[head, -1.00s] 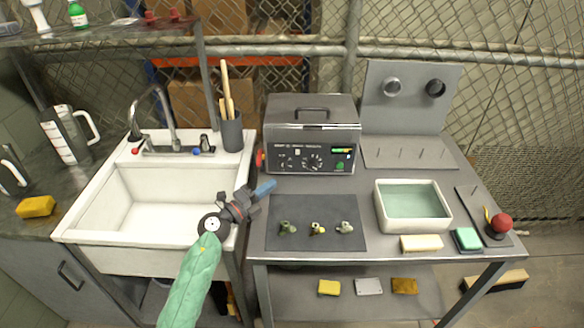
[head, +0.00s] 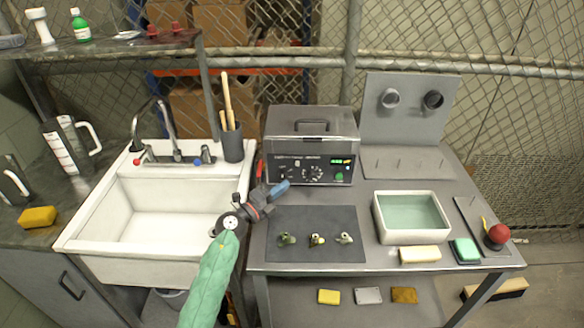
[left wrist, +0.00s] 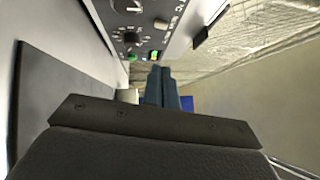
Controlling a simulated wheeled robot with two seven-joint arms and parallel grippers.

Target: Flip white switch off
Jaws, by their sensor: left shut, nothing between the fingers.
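The grey tank machine (head: 312,130) stands at the back of the metal table, its black front panel with knobs and a green-lit display facing me. A small pale switch (head: 297,163) sits on the panel's left half. A pale switch-like part also shows in the left wrist view (left wrist: 160,24), beside the knobs. My left gripper (head: 281,188), with blue fingers, is shut and empty. It is just in front of the panel's lower left, apparently apart from it. Its closed fingers show in the left wrist view (left wrist: 160,88), pointing toward the panel area. My right gripper is not in view.
A dark mat (head: 316,252) with several small metal fittings lies in front of the machine. A white tub (head: 411,237) of greenish liquid stands to the right. A white sink (head: 100,240) is at the left. A grey pegged panel (head: 405,125) stands behind.

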